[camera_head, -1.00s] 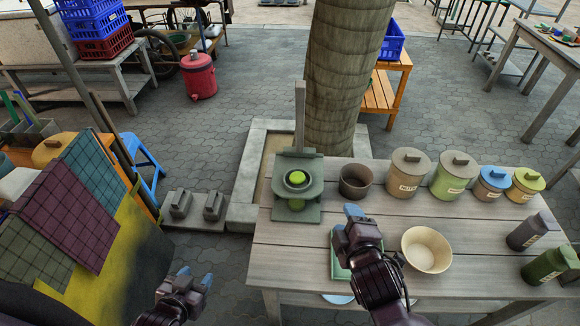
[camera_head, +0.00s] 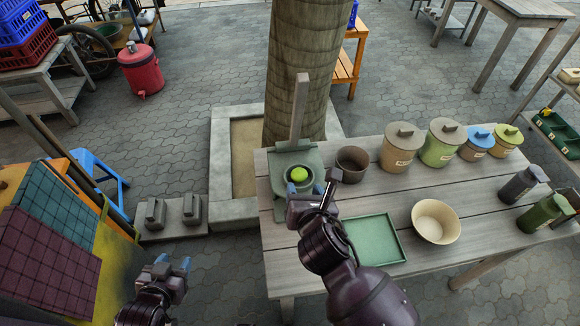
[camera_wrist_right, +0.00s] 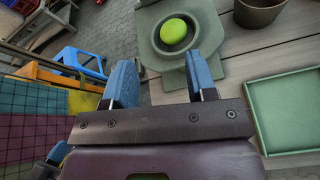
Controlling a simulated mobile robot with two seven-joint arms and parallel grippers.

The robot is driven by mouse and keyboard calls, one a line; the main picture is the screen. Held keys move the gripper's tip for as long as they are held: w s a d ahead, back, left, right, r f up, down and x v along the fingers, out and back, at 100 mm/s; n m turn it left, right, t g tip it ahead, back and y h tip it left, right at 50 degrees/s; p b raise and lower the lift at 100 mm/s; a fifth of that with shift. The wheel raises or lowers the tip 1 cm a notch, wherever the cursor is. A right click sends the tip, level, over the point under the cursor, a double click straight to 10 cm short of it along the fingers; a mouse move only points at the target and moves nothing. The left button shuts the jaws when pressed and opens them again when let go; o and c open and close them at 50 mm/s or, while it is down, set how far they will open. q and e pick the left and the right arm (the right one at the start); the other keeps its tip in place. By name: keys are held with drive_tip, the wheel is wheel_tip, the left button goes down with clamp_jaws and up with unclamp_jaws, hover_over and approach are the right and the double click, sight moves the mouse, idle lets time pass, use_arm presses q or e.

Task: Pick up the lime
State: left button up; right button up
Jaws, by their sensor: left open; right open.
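The lime (camera_head: 298,175) is a small bright green ball sitting in the round cup of a grey-green press (camera_head: 281,160) on the wooden table. It also shows in the right wrist view (camera_wrist_right: 173,31), ahead of the fingers. My right gripper (camera_head: 306,190) is open and empty, just on the near side of the lime and apart from it. Its blue fingertips (camera_wrist_right: 164,80) show in the wrist view, with the lime beyond them. My left gripper (camera_head: 172,266) is open and empty at the lower left, away from the table.
A brown pot (camera_head: 351,165) stands right of the press, with lidded jars (camera_head: 399,148) further along. A green tray (camera_head: 374,240) and a cream bowl (camera_head: 436,222) lie nearer. The press's upright wooden handle (camera_head: 299,108) rises behind the lime.

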sight(301, 175)
drive_tip(key=w, duration=0.1)
drive_tip(key=w+f+n, duration=0.1)
drive_tip(key=w, duration=0.1)
drive_tip(key=w+f+n, duration=0.1)
drive_tip(key=shift+w+a+f, duration=0.1)
drive_tip(key=shift+w+f, duration=0.15)
drive_tip(key=shift+w, duration=0.15)
drive_tip(key=shift+f+b+x, duration=0.2)
drive_tip(key=shift+x, duration=1.05)
drive_tip(key=shift+f+b+x, duration=0.2)
drive_tip(key=shift+x, duration=1.05)
drive_tip(key=shift+s, duration=0.15)
drive_tip(key=c, duration=0.6)
wheel_tip(301, 175, up, 10)
drive_tip(key=shift+p, duration=0.65)
drive_tip(key=shift+c, duration=0.2)
